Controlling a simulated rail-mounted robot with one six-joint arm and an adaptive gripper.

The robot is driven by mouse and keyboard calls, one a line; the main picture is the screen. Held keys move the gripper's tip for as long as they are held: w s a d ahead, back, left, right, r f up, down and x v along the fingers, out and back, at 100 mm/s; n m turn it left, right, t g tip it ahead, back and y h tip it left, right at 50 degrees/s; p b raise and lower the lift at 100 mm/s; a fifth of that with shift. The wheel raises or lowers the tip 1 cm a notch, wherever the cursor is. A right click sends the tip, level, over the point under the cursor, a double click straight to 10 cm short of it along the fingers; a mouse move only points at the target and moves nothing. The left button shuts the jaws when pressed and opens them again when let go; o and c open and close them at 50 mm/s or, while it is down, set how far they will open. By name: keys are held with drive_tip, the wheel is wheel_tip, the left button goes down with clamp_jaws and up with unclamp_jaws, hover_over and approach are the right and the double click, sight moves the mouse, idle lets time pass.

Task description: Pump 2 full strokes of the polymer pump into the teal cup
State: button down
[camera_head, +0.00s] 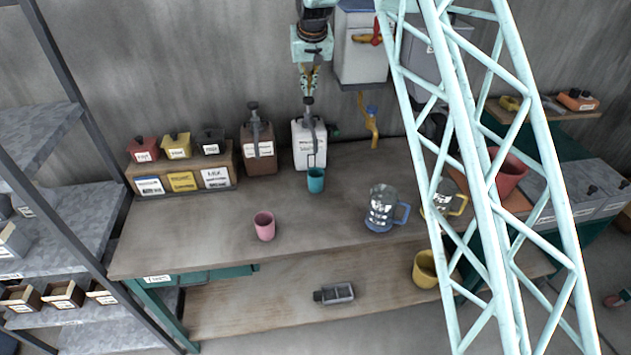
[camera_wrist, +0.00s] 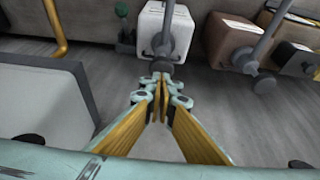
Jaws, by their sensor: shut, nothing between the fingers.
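A white pump jug (camera_head: 308,150) with a grey pump head stands at the back of the bench; its label is too small to read. The teal cup (camera_head: 316,180) stands upright in front of it, below its spout. My gripper (camera_head: 309,90) is shut and empty, pointing down just above the pump head. In the wrist view the closed fingertips (camera_wrist: 161,84) are close to the grey pump head (camera_wrist: 163,58) of the white jug (camera_wrist: 177,20). I cannot tell whether they touch. The teal cup's contents cannot be seen.
A brown pump jug (camera_head: 258,152) stands left of the white one. A pink cup (camera_head: 264,226) and a clear blue-handled jug (camera_head: 381,212) stand farther forward. A yellow tap (camera_head: 372,128) hangs at the right. Small labelled boxes (camera_head: 182,178) sit at the back left. The bench's front middle is clear.

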sight(309, 99)
drive_tip(key=shift+f+b, duration=1.15)
drive_tip(key=shift+f, duration=1.2)
drive_tip(key=shift+r, duration=0.2)
drive_tip(key=shift+r+p, duration=0.95)
drive_tip(key=shift+r, duration=1.2)
drive_tip(key=shift+r, duration=0.1)
drive_tip(key=shift+r+p, duration=1.4)
drive_tip(key=shift+r, duration=1.5)
